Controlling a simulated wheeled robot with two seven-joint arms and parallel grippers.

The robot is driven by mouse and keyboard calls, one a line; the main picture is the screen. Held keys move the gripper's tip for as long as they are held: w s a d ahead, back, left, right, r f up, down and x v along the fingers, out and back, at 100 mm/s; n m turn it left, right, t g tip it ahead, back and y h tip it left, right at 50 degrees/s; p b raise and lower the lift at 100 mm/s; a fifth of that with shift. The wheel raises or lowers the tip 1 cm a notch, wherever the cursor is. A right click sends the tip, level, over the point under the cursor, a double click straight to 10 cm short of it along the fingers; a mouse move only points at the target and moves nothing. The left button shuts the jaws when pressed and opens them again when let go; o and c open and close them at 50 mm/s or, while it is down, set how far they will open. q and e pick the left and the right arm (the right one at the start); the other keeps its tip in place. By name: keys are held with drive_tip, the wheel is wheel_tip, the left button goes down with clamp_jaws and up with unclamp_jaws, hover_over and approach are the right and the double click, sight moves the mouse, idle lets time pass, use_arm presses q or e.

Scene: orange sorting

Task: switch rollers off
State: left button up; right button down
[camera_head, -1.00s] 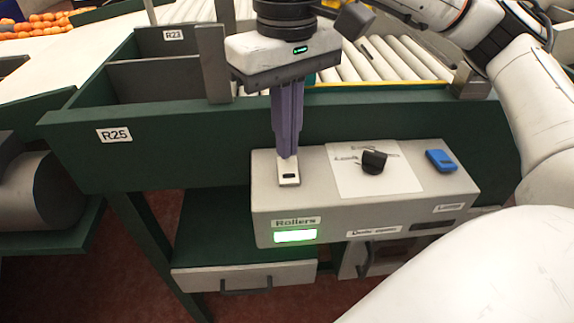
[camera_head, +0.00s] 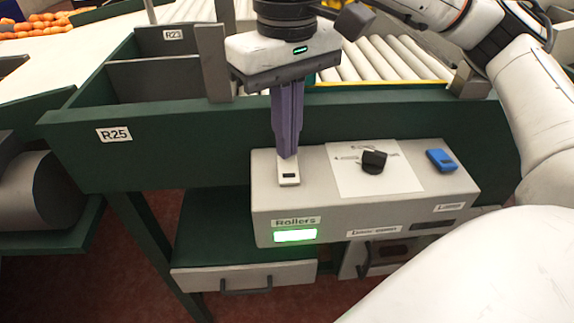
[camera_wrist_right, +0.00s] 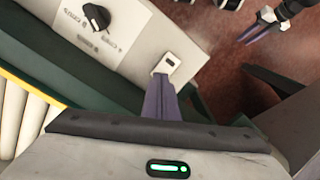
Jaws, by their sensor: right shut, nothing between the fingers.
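A grey control box (camera_head: 345,225) sits at the front of the green sorting bench. Its front bears a "Rollers" label (camera_head: 296,222) above a panel lit green (camera_head: 295,236). On its top left is a white rocker switch (camera_head: 289,176) with a dark mark; the switch also shows in the right wrist view (camera_wrist_right: 169,64). My right gripper (camera_head: 288,156) is shut and empty, pointing down with its purple fingertips at the far edge of the switch. In the right wrist view the fingertips (camera_wrist_right: 163,76) meet the switch's near end; whether they press it I cannot tell.
A black rotary knob (camera_head: 374,161) on a white plate and a blue switch (camera_head: 441,160) stand on the same box, to the right. Metal rollers (camera_head: 385,58) lie behind. Oranges (camera_head: 35,25) are at the back left. Another gripper (camera_wrist_right: 258,30) shows in the right wrist view.

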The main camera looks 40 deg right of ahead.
drive_tip(key=shift+f+b, duration=0.7)
drive_tip(key=shift+f, duration=0.1)
drive_tip(key=shift+r, duration=0.1)
drive_tip(key=shift+r+p, duration=2.45)
drive_tip(key=shift+r, duration=1)
